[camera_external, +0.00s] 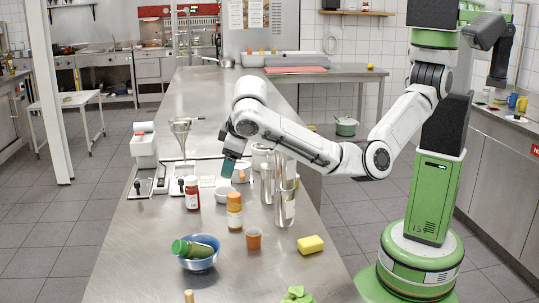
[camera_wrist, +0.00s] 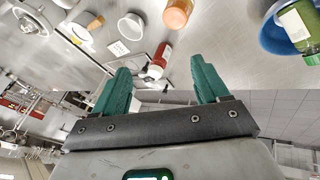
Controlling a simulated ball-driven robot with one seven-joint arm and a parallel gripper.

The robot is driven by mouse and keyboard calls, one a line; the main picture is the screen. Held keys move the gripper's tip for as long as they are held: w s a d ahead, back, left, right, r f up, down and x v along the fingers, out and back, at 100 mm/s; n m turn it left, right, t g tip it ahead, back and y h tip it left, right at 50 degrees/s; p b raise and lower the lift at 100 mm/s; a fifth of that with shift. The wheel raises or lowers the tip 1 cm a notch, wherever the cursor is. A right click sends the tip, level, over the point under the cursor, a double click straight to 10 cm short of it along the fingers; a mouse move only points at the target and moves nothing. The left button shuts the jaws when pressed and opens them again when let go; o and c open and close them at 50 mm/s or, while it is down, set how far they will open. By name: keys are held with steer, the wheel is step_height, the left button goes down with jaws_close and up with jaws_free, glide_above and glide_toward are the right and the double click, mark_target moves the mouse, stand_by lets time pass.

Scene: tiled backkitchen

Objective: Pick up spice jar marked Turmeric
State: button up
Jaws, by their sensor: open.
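A spice jar with an orange-yellow body (camera_external: 234,212) stands upright near the middle of the steel counter; its label is too small to read, so I cannot confirm Turmeric. A red jar (camera_external: 192,193) stands behind it to the left, and also shows between the fingers in the wrist view (camera_wrist: 158,60). A green-lidded jar (camera_external: 195,248) lies tilted in a blue bowl (camera_external: 199,263). My gripper (camera_external: 226,168) is open and empty, above and behind the orange-yellow jar. Its green fingers (camera_wrist: 160,66) are spread in the wrist view, touching nothing.
An orange cup (camera_external: 253,238) and a yellow sponge (camera_external: 310,244) are right of the jar. Tall metal containers (camera_external: 284,190) stand close to my arm on its near side. A green cloth (camera_external: 297,295) lies at the front. The counter's left front (camera_external: 140,255) is clear.

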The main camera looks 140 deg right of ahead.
mark_target(235, 209)
steer(key=f+y, duration=0.1)
steer(key=f+m+t+y, duration=0.1)
steer(key=y, duration=0.1)
steer(key=s+f+y+b, duration=0.1)
steer(key=f, duration=0.1)
steer(key=shift+d+f+t, duration=0.1)
steer(key=shift+d+t, duration=0.2)
steer(key=shift+a+f+m+t+y, duration=0.15)
steer(key=shift+f+m+t+y, duration=0.25)
steer(key=shift+y, duration=0.3)
step_height(235, 209, down, 5)
steer(key=shift+f, duration=0.1)
steer(key=shift+s+d+f+p, duration=0.1)
steer(key=shift+d+f+p, duration=0.1)
steer(key=shift+f, duration=1.2)
steer(key=shift+d+f+p, duration=0.15)
steer(key=shift+f+p, duration=0.05)
steer(key=shift+f, duration=1.2)
steer(key=c, duration=1.2)
